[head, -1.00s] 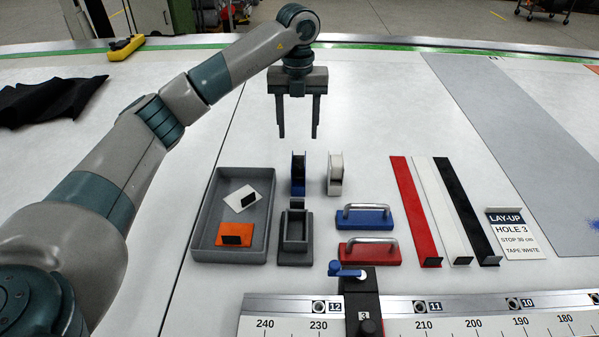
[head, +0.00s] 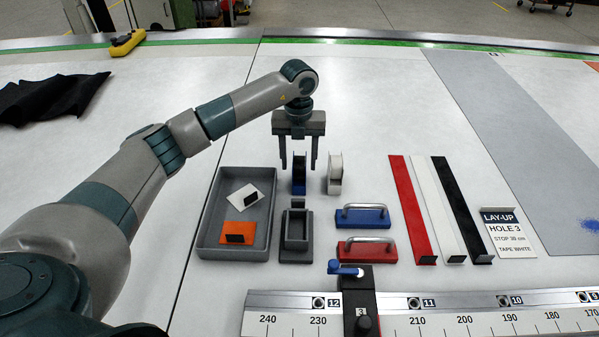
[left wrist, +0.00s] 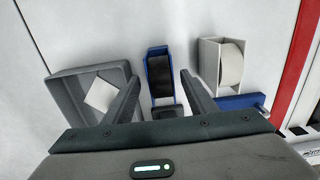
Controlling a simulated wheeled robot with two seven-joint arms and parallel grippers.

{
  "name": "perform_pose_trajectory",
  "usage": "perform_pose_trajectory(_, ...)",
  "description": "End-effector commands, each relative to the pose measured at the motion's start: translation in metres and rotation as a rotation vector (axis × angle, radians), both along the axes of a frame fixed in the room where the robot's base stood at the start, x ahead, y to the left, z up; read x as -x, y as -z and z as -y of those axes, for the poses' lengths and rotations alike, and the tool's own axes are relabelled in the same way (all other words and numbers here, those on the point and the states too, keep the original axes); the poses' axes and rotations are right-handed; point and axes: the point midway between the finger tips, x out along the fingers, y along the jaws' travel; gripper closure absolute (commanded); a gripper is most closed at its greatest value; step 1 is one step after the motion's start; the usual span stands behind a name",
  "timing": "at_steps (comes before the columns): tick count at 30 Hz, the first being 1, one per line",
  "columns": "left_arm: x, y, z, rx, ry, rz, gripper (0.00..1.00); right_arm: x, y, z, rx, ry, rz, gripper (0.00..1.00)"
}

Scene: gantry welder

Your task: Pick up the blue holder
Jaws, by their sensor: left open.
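The blue holder (head: 298,188) stands on the white table, with a black roll in it. In the left wrist view the blue holder (left wrist: 158,72) lies between my two fingers. My left gripper (head: 299,165) is open, points down, and is above the blue holder, its fingers to either side in the head view. It also shows in the left wrist view (left wrist: 160,92), empty. I cannot tell the exact height left between the fingertips and the holder. My right gripper is not in view.
A white holder (head: 335,186) with a white roll stands close to the right. A grey tray (head: 207,222) with cards is to the left. Coloured strips (head: 412,205) lie right.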

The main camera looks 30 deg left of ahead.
Motion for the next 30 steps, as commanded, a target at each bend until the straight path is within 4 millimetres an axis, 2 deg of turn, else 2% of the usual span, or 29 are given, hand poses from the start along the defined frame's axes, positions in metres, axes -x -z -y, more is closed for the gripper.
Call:
perform_pose_trajectory(8,0.0,0.01,0.001,0.001,-0.001,-0.004,0.48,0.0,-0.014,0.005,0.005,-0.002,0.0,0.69)
perform_pose_trajectory(13,-0.002,0.027,0.001,0.0,-0.002,-0.004,0.48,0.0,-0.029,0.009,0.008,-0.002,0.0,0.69)
perform_pose_trajectory(19,-0.002,0.049,0.001,0.001,0.0,-0.002,0.48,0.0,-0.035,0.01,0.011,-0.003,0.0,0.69)
perform_pose_trajectory(30,-0.003,0.052,0.001,0.0,0.0,0.0,0.48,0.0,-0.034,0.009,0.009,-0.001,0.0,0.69)
